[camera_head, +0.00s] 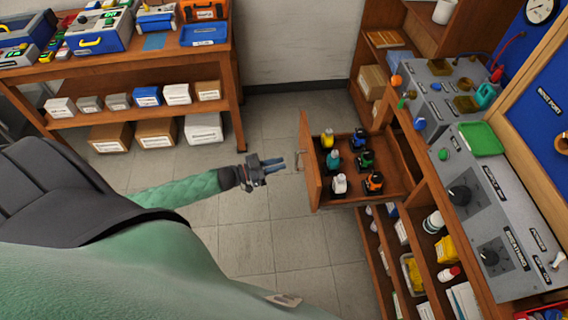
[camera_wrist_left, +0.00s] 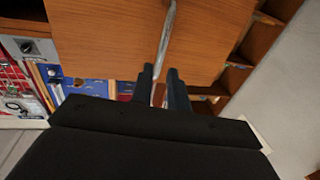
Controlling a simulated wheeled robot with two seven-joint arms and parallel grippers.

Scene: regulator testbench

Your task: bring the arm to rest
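My left gripper (camera_head: 277,163) is in front of the open drawer (camera_head: 311,172), at the height of its front, with its dark fingers pointing at the drawer's metal handle (camera_head: 297,162). In the left wrist view the two fingertips (camera_wrist_left: 162,75) stand a little apart with nothing between them. The handle (camera_wrist_left: 167,40) shows just beyond them against the wooden drawer front (camera_wrist_left: 110,35), and a small gap seems to separate them in the head view. My right gripper is not in view.
The drawer holds several small coloured items, among them an orange one (camera_head: 374,182) and a white one (camera_head: 339,184). The grey bench panel (camera_head: 490,215) with a green tray (camera_head: 481,139) is at right. A wooden shelf (camera_head: 140,68) stands at left. The tiled floor (camera_head: 250,240) is clear.

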